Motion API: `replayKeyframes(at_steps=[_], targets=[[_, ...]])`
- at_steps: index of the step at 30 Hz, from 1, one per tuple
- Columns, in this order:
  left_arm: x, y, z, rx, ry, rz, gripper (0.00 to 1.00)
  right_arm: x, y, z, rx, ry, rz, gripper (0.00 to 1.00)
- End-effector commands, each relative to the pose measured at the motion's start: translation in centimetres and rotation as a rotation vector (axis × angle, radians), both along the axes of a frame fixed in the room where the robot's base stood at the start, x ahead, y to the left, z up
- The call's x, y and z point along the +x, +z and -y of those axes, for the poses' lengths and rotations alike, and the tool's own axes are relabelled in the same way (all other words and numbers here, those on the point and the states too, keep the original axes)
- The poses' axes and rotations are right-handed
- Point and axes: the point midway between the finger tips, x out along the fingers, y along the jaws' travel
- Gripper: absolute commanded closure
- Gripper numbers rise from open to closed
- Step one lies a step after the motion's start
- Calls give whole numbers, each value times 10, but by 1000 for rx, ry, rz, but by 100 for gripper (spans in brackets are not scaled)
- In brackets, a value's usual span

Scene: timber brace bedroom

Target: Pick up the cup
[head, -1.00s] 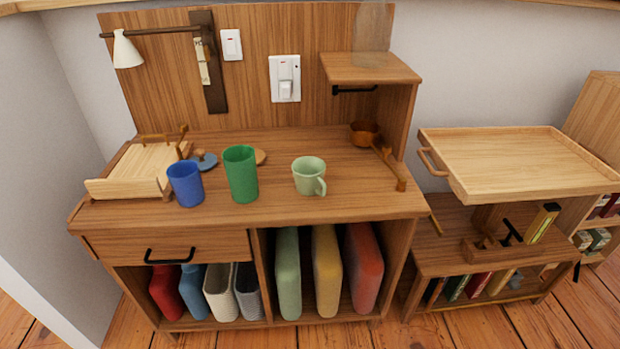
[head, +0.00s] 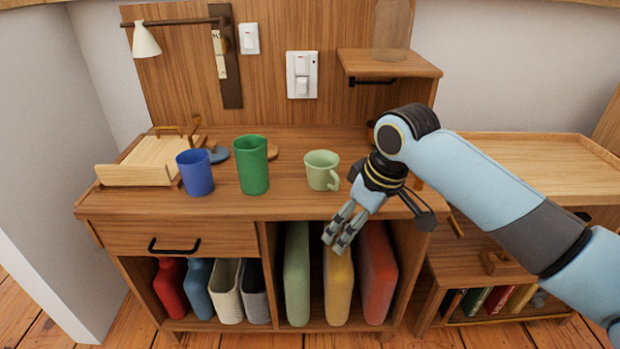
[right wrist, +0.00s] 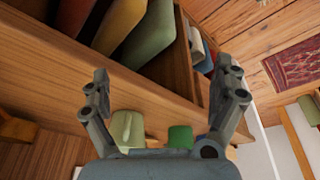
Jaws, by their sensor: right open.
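The pale green cup (head: 320,170) with a handle stands upright on the desk top, right of the tall green cup (head: 253,165) and the blue cup (head: 195,172). My right gripper (head: 336,243) is open and empty, pointing down in front of the desk's front edge, below and slightly right of the pale green cup, apart from it. In the right wrist view, my gripper's spread fingers (right wrist: 163,72) frame the desk edge. The pale green cup (right wrist: 127,128) and green cup (right wrist: 180,136) show low between them, partly hidden by the gripper. My left gripper is not in view.
The wooden desk (head: 200,218) has open shelves with books and boxes below its top. A wooden tray (head: 135,175) is at the left of the top, and a raised shelf (head: 390,64) at the back right. A side table (head: 500,270) stands right.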

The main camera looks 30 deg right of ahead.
Motion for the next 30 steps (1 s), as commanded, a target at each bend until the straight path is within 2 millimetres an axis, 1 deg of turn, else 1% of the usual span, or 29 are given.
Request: replayKeyframes(at_steps=[1, 5, 9, 12, 14, 15, 17, 21, 24, 30], targets=[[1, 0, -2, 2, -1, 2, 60, 17, 13, 6, 3, 10, 15, 4], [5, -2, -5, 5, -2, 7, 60, 50, 44, 18, 14, 41, 36, 4], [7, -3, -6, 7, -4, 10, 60, 83, 83, 33, 29, 74, 63, 4], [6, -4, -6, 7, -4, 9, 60, 100, 108, 42, 38, 94, 78, 4], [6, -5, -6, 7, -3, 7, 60, 106, 118, 44, 43, 103, 84, 4], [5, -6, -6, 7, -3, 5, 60, 109, 119, 46, 46, 106, 85, 4], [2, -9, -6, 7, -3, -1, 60, 113, 114, 45, 49, 108, 84, 4], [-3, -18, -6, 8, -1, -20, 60, 122, 90, 41, 50, 110, 83, 4], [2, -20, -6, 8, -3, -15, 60, 127, 78, 40, 49, 108, 85, 4], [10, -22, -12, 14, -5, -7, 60, 132, 67, 38, 48, 109, 86, 4]])
